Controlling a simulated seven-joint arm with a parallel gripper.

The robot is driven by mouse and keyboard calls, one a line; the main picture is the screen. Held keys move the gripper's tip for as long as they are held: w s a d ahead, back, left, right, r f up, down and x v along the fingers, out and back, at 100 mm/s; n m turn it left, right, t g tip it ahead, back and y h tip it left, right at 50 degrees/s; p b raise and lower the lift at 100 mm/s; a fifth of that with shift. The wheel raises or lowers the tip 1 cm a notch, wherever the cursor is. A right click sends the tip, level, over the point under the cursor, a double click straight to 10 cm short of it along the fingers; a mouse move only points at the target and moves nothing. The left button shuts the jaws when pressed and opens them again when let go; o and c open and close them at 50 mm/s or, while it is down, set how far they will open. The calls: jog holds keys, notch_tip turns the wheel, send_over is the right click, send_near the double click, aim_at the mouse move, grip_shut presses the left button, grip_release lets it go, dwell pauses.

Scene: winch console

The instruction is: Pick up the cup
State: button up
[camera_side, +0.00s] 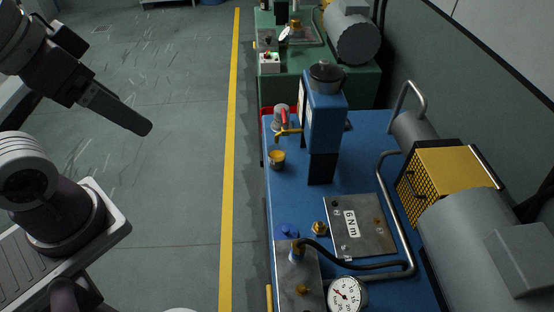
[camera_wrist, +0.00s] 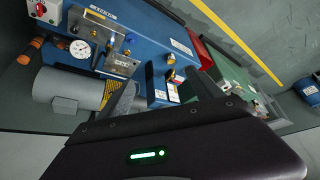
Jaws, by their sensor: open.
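In the wrist view the dispenser (camera_wrist: 159,82) is small and far off, and I cannot clearly tell the cup from the brass parts there. My gripper (camera_side: 140,124) is in the air at the upper left of the side view, well apart from the cup. In the wrist view my gripper (camera_wrist: 165,93) is open and empty.
A yellow-grilled motor (camera_side: 452,170) stands at right. The floor (camera_side: 180,150) left of the console is clear.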

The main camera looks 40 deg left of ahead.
notch_tip(320, 180, up, 6)
jog(key=w+a+r+n+t+y, duration=0.1)
jog(key=w+a+r+t+y, duration=0.15)
jog(key=w, duration=0.35)
jog(key=w+a+r+t+y, duration=0.1)
jog(key=w+a, duration=0.3)
jog(key=w, duration=0.2)
jog(key=w+a+r+n+t+y, duration=0.1)
jog(key=w+a, duration=0.2)
jog(key=w, duration=0.3)
jog(key=m+t+h, duration=0.2)
jog(key=m+h, duration=0.4)
jog(key=h, duration=0.4)
send_over(269, 155)
notch_tip(269, 155, down, 8)
jog(key=shift+m+t, duration=0.25)
jog(key=shift+m, duration=0.05)
jog(key=f, duration=4.5)
jog(key=shift+s, duration=0.4)
jog(key=x, duration=0.2)
jog(key=f+x, duration=0.1)
jog(key=x, duration=0.4)
jog(key=shift+a+f, duration=0.2)
jog(key=shift+f, duration=0.05)
grip_shut()
jog(key=shift+r, duration=0.1)
